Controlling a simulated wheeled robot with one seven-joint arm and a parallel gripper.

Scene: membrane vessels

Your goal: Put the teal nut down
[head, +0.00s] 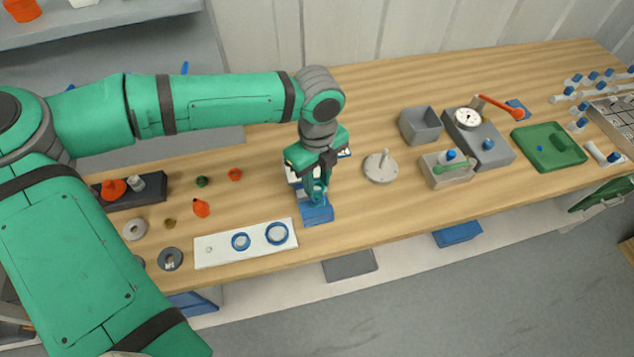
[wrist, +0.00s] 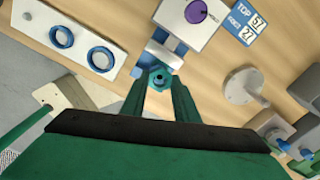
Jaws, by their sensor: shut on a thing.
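My gripper (head: 317,190) points down over the middle of the bench. In the wrist view its two green fingers (wrist: 160,84) are shut on the teal nut (wrist: 157,76), a small ring with a dark hole. The nut also shows at the fingertips in the head view (head: 318,197). I cannot tell whether the nut touches the block.
A white plate (head: 208,262) with two blue rings lies to the left. A grey round base with a post (head: 381,168) stands to the right. Loose small parts lie at left, including an orange one (head: 201,208).

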